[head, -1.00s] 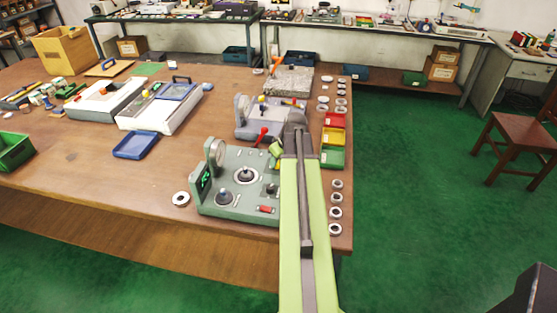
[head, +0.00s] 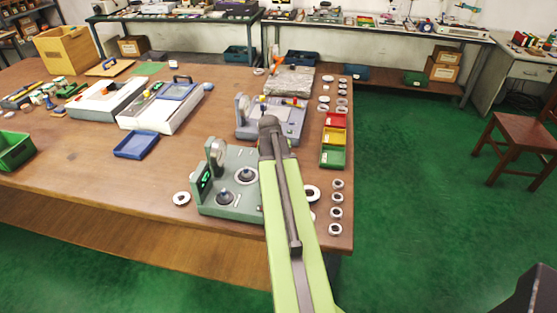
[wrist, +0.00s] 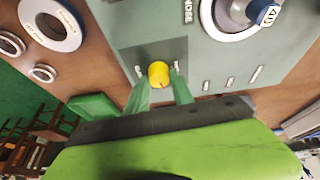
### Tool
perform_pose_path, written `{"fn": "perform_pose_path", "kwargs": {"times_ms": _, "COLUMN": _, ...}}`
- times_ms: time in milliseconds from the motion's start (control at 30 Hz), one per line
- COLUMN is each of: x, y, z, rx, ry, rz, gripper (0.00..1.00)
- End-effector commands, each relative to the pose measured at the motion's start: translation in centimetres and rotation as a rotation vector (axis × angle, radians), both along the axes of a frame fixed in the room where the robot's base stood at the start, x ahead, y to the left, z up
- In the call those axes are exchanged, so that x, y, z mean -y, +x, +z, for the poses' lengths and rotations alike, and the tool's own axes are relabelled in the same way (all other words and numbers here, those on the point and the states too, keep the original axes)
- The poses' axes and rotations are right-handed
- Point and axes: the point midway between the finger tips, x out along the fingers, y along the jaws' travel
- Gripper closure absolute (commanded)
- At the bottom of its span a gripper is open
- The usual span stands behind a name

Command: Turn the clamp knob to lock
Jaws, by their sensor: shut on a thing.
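The yellow clamp knob (wrist: 158,74) stands on the grey-green panel of the gauge fixture (wrist: 135,35) in the wrist view. My gripper (wrist: 158,80) has its two green fingers on either side of the knob and is shut on it. A small dark line shows on the knob's front; its exact turn is hard to read. In the head view the green fixture (head: 228,208) stands near the table's front edge, and my arm hides its right part, the knob and my gripper.
A large metal ring (wrist: 52,25) lies left of the fixture in the wrist view. Red, yellow and green bins (head: 333,157) and several rings (head: 336,213) line the table's right side.

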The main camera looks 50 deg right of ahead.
Motion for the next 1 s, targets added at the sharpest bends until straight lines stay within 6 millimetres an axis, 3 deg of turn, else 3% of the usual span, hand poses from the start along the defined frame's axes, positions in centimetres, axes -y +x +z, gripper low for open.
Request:
{"fn": "perform_pose_path", "kwargs": {"times_ms": 400, "x": -0.31, "y": 0.27, "z": -0.08, "rx": 0.001, "ry": 0.008, "rz": -0.203, "gripper": 1.0}}
{"fn": "perform_pose_path", "kwargs": {"times_ms": 1000, "x": -0.43, "y": 0.26, "z": -0.12, "rx": 0.001, "ry": 0.011, "rz": -0.239, "gripper": 1.0}}
